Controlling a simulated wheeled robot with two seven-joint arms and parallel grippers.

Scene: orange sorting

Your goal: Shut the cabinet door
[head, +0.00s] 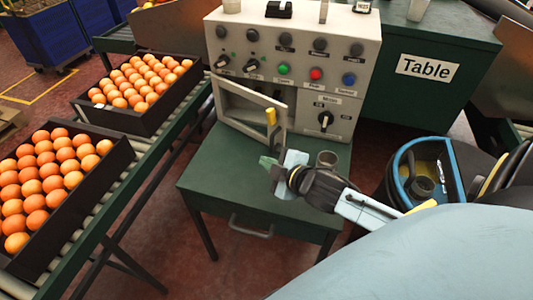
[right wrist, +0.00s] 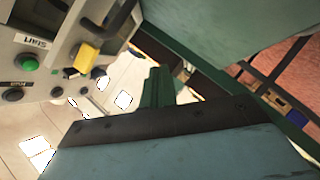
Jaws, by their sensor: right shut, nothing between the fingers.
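The cabinet door (head: 248,124), a pale frame around a see-through pane, is in the lower left of the grey control cabinet (head: 345,50). It stands ajar, with its right edge swung out toward me. My right gripper (head: 268,162) is shut and empty, with green fingertips. It is over the green table, below and in front of the handle, apparently apart from it. In the right wrist view its fingertips (right wrist: 157,88) point away. My left gripper is not in view.
The cabinet stands on a green table (head: 215,165) with a small grey cup (head: 327,159) beside my right wrist. Crates of oranges (head: 112,165) lie on a conveyor at the left. A larger green table (head: 455,75) stands behind at the right. The front left tabletop is clear.

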